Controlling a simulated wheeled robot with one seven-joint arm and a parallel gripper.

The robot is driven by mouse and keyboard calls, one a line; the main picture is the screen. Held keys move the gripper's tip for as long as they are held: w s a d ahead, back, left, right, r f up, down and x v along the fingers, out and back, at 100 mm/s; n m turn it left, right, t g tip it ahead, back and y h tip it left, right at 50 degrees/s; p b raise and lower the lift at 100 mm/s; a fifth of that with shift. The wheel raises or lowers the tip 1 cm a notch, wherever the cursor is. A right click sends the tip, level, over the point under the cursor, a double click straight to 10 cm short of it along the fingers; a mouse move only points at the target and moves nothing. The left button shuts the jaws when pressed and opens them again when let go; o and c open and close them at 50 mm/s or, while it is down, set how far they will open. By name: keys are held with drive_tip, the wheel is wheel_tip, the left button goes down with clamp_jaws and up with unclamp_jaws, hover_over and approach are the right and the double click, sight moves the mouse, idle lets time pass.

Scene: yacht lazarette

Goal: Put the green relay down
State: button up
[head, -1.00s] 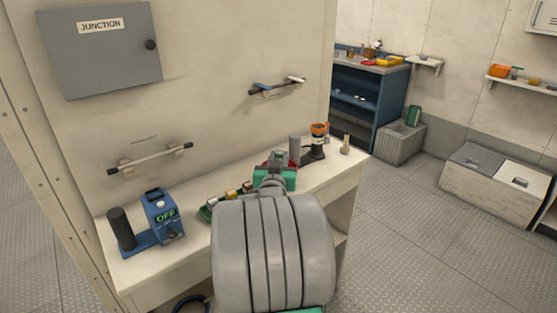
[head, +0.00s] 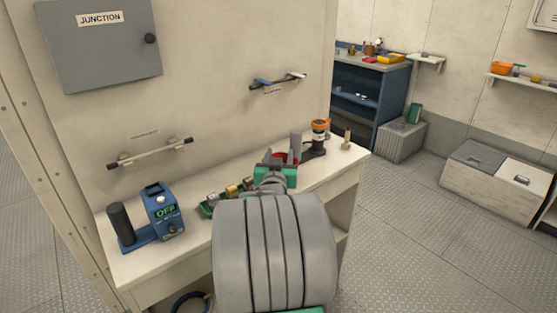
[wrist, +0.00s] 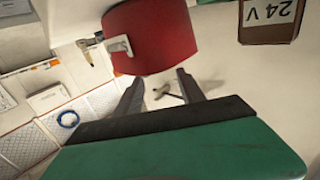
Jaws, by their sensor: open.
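I cannot make out a green relay in either view. My gripper (wrist: 160,77) is open in the wrist view, its two dark fingers apart with nothing held between them. It also shows in the head view (head: 273,162) over the bench, partly hidden by my own arm. A red round object (wrist: 152,38) with a pale clip is just beyond the fingers; it shows as a red patch behind the gripper in the head view (head: 281,158). A green tray (head: 207,211) with small block-like parts, one of them yellow (head: 231,191), lies left of my gripper.
A blue device reading OFF (head: 163,212) stands on the bench (head: 125,267) at left. A grey post (head: 296,146) and an orange-topped dark item (head: 320,136) stand right of my gripper. A brown 24 V label (wrist: 270,20) shows in the wrist view. Open floor lies right of the bench.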

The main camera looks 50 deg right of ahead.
drive_tip(key=r+v, duration=0.1)
drive_tip(key=v, duration=1.1)
